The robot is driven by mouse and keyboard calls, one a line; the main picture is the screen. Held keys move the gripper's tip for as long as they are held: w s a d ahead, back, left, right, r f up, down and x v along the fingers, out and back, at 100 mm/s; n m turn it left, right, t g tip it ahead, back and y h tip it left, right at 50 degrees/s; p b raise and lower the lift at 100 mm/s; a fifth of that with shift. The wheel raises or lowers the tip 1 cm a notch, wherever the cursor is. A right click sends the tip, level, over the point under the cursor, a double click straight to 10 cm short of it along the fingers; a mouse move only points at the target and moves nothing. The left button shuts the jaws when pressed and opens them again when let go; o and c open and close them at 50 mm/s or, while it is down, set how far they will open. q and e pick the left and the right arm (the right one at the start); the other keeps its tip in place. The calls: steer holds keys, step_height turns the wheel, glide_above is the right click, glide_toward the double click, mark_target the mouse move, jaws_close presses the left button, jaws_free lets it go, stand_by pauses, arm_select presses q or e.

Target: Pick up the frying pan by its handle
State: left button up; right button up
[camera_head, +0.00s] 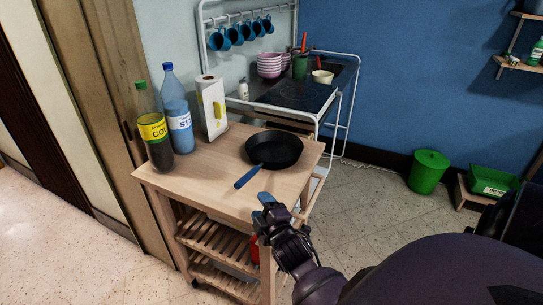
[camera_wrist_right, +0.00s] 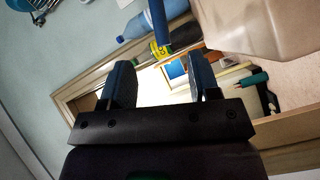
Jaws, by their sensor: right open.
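The black frying pan (camera_head: 274,148) lies on the wooden trolley top, its blue handle (camera_head: 248,176) pointing toward the front left. My right gripper (camera_head: 262,208) is open and empty near the trolley's front right corner, below and right of the handle in the head view and apart from it. In the right wrist view my two open fingers (camera_wrist_right: 159,64) have nothing between them. A dark blue bar beyond them at the top looks like the handle (camera_wrist_right: 157,22). My left gripper is not in view.
The trolley top (camera_head: 205,187) is clear in front. A cola bottle (camera_head: 155,140), a blue-capped water bottle (camera_head: 178,115) and a paper roll (camera_head: 211,107) stand at its back left. A cooktop stand (camera_head: 345,95) is behind. A green bin (camera_head: 428,172) stands on the floor at right.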

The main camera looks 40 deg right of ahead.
mark_target(244, 180)
steer(key=shift+w+r+n+t, duration=0.2)
steer(key=shift+w+n+t, duration=0.1)
steer(key=shift+w, duration=0.3)
steer(key=x, duration=0.5)
steer(key=shift+w, duration=0.1)
steer(key=shift+f+x, duration=0.2)
steer(key=shift+x, duration=1.05)
steer(key=shift+f+x, duration=0.15)
steer(key=shift+x, duration=1.1)
steer(key=shift+a, duration=0.1)
jaws_close()
steer(key=shift+w+r, duration=0.1)
steer(key=shift+r, duration=0.05)
